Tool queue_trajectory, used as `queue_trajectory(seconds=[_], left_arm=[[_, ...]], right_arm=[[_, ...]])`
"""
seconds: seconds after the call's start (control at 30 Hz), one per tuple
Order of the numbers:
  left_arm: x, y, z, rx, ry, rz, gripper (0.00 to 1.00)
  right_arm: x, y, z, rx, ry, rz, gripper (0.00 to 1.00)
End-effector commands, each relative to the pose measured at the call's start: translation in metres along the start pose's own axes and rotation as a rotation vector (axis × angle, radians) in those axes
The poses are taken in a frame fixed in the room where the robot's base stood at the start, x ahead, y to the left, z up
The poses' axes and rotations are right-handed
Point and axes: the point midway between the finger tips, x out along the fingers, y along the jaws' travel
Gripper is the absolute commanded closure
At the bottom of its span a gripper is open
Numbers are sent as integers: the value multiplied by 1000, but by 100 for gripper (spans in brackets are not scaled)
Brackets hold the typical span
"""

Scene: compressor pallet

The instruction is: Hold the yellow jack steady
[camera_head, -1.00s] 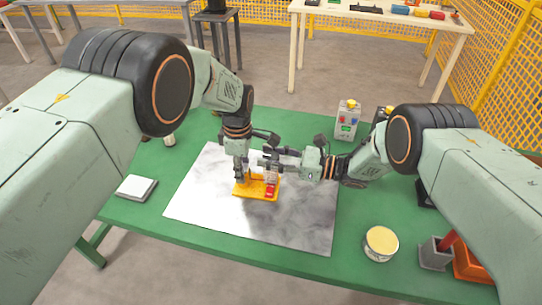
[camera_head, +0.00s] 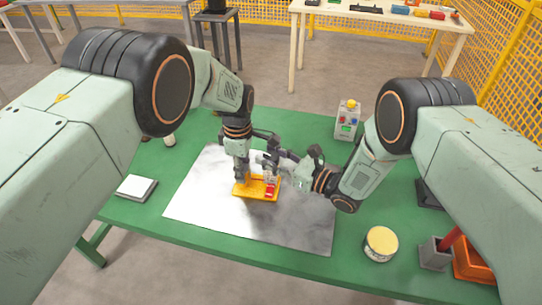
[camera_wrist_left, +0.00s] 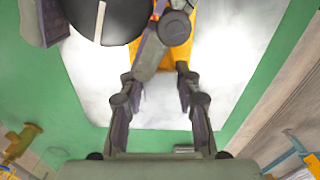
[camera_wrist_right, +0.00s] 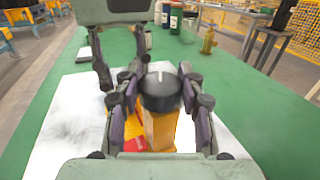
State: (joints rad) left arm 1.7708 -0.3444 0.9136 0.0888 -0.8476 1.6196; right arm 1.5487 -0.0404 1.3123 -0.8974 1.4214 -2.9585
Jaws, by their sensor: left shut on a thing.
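The yellow jack (camera_head: 258,195) lies on the grey metal sheet, with a red part (camera_head: 270,189) at its right side. My left gripper (camera_head: 241,180) points down and is shut on the jack's left part. The yellow also shows beyond its fingers in the left wrist view (camera_wrist_left: 181,50). My right gripper (camera_head: 270,164) is above the jack's right side. In the right wrist view a black knob (camera_wrist_right: 160,92) with a pale mark sits between its fingers, over yellow jack body (camera_wrist_right: 160,130). I cannot tell whether the fingers touch the knob.
The metal sheet (camera_head: 290,232) lies on the green table (camera_head: 180,238). A white pad (camera_head: 136,187) lies at the left. A yellow-topped tin (camera_head: 381,243), a grey holder (camera_head: 434,254) and an orange bin (camera_head: 470,263) stand at the right. A control box (camera_head: 347,121) stands behind.

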Motion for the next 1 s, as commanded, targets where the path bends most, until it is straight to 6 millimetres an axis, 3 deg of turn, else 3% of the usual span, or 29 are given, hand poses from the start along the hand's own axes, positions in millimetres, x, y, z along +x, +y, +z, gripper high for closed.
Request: queue_trajectory(seconds=[0.27, 0.67, 1.0], left_arm=[[0, 0, 0, 0, -1, 0, 100], [0, 0, 0, -1, -1, -1, 100], [0, 0, 0, -1, -1, -1, 100]], right_arm=[[0, 0, 0, 0, 0, 1, 37], [0, -1, 0, 0, -2, 19, 37], [1, -1, 0, -1, -6, 213, 37]])
